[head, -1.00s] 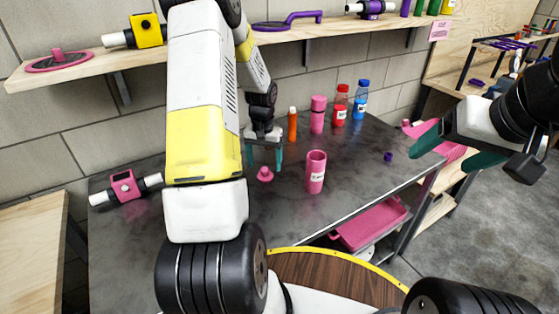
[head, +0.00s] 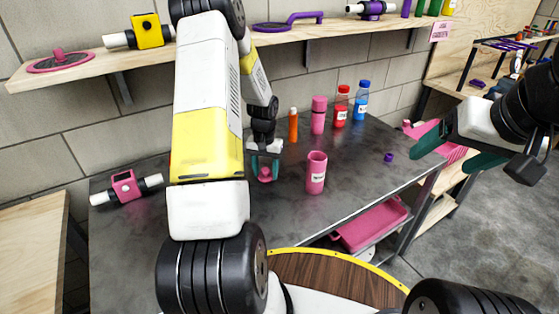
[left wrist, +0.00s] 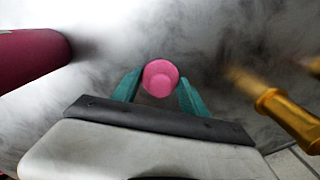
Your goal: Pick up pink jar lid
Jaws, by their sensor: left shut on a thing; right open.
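The pink jar lid (head: 265,174) is on the dark table, left of the open pink jar (head: 316,173). My left gripper (head: 265,170) reaches down over the lid, with a teal finger on each side, and is shut on it. In the left wrist view the round pink lid (left wrist: 160,77) sits between the teal fingertips (left wrist: 160,88). I cannot tell whether the lid is clear of the tabletop. My right gripper (head: 440,150) is open and empty at the right, with its teal fingers spread.
Behind the lid stand an orange bottle (head: 293,125), a pink bottle (head: 318,115), a red bottle (head: 341,106) and a blue bottle (head: 361,100). A pink filter housing (head: 124,187) lies at the left. A small purple cap (head: 388,157) lies at the right. A shelf (head: 90,65) runs above.

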